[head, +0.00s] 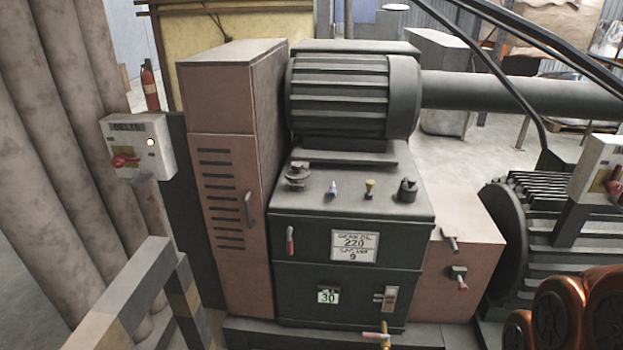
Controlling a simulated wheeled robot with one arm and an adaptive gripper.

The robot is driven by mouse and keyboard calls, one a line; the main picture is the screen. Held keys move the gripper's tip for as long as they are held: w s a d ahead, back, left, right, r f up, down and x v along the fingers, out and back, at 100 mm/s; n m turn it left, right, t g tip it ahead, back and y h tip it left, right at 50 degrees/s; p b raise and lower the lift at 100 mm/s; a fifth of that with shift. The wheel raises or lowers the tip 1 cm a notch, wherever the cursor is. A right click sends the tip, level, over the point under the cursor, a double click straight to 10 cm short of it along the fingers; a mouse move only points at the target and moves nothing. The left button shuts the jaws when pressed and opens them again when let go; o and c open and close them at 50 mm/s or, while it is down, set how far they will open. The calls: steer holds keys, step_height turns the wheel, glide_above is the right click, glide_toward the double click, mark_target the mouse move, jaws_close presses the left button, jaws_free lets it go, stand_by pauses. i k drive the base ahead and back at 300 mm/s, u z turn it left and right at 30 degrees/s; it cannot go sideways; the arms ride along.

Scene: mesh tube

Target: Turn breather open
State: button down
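A dark green gearbox-like housing (300,215) stands in the middle of the head view, with a white plate reading about "GEAR OIL 220" (354,246). On its top are a dark round cap (298,173), a small pale-tipped fitting (333,188), a brass-coloured fitting (370,187) and a dark knob-like cap (408,190). No label marks any of these as the breather, and I cannot tell which one it is or whether it is open. A red-handled lever (290,240) hangs on the front face. My gripper is not in view.
A ribbed motor (340,95) sits behind the top fittings. A tall brown cabinet (225,180) stands left, a lower brown box (462,240) right. A brass tap (384,336) sticks out low in front. A metal railing (120,290) and thick pipes (85,120) bound the left side.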

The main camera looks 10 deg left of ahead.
mark_target(332, 192)
steer(key=u, duration=0.35)
steer(key=i, duration=0.5)
steer(key=u, duration=0.3)
steer(key=k, duration=1.3)
steer(key=u, duration=0.75)
steer(key=i, duration=1.7)
steer(key=z, duration=0.45)
